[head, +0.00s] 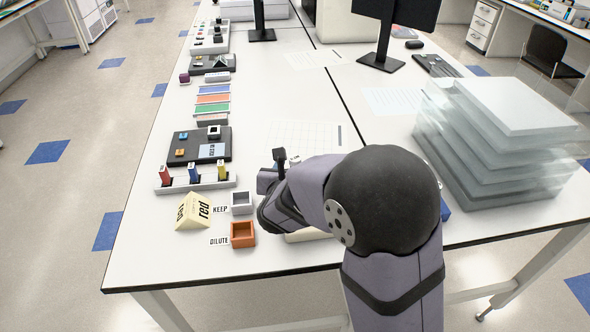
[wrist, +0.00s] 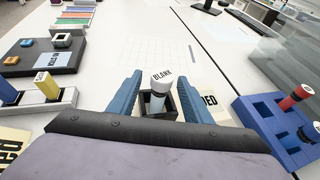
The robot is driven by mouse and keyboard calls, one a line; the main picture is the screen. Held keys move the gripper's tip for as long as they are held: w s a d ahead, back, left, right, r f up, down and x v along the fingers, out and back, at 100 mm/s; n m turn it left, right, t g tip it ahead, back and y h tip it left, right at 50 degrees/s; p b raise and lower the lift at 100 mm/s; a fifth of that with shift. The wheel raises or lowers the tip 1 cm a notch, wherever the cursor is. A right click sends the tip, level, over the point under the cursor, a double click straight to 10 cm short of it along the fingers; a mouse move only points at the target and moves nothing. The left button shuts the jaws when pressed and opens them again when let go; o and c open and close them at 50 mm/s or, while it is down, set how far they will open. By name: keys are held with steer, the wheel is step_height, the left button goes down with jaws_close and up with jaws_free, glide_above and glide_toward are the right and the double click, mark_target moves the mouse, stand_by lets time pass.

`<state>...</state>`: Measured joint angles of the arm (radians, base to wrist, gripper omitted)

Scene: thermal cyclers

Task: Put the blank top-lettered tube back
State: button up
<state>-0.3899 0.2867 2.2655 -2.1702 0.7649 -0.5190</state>
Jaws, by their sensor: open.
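The tube with BLANK lettered on its white cap (wrist: 161,77) stands upright in a small dark square holder (wrist: 172,103) in the wrist view. My gripper (wrist: 161,84) is open, with one blue finger on each side of the tube. I cannot tell whether either finger touches it. In the head view my own arm hides the tube, and little of my gripper shows.
A white rack (head: 217,182) holds red, blue and yellow tubes. In front are a tent card reading "red" (head: 194,211), a grey KEEP tray (head: 241,209) and an orange DILUTE tray (head: 243,241). Clear stacked plates (head: 505,150) stand right. A grid sheet (head: 305,134) lies flat behind my gripper.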

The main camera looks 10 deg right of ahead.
steer(key=shift+c, duration=0.3)
jaws_close()
steer(key=shift+r, duration=0.1)
step_height(320, 180, up, 10)
steer(key=shift+f+p, duration=0.1)
steer(key=shift+p, duration=0.4)
